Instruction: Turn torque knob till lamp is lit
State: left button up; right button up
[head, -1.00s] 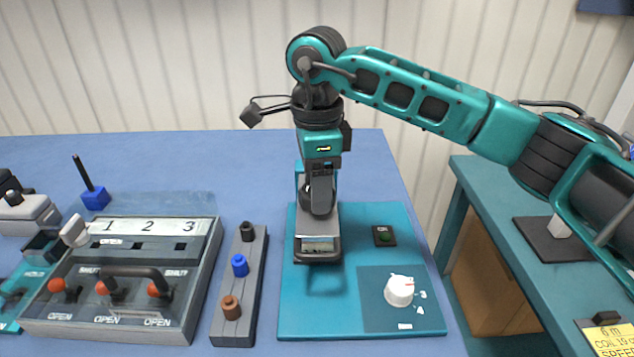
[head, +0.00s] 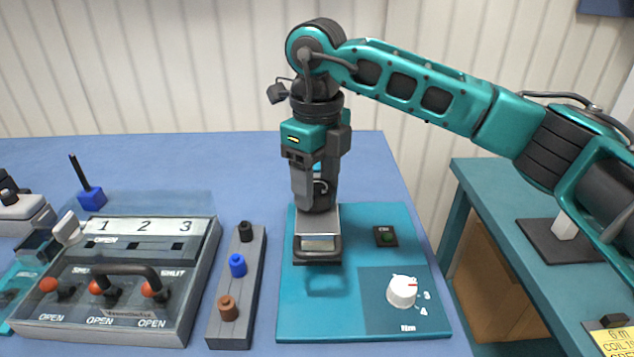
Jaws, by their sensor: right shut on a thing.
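A white torque knob (head: 402,292) with a red mark sits on a darker patch of the teal panel (head: 350,325). White figures 3 and 4 and "Nm" show beside it. A small lamp (head: 385,238) in a dark square shows dark green and looks unlit. My right gripper (head: 316,205) points down over a grey block (head: 317,225) on the panel, left of the knob and apart from it. It is shut, but its fingertips and what they hold are hidden. My left gripper is not in view.
A grey strip with black, blue and brown pegs (head: 238,265) stands left of the panel. Further left is a switch box (head: 135,245) with red-tipped levers. A blue stand (head: 91,197) is behind it. A teal side table (head: 490,185) is at the right.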

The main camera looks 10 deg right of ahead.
jog(key=shift+r+m, duration=0.1)
jog(key=shift+m, duration=1.1)
jog(key=o, duration=1.1)
jog(key=shift+c, duration=0.2)
notch_tip(320, 180, up, 13)
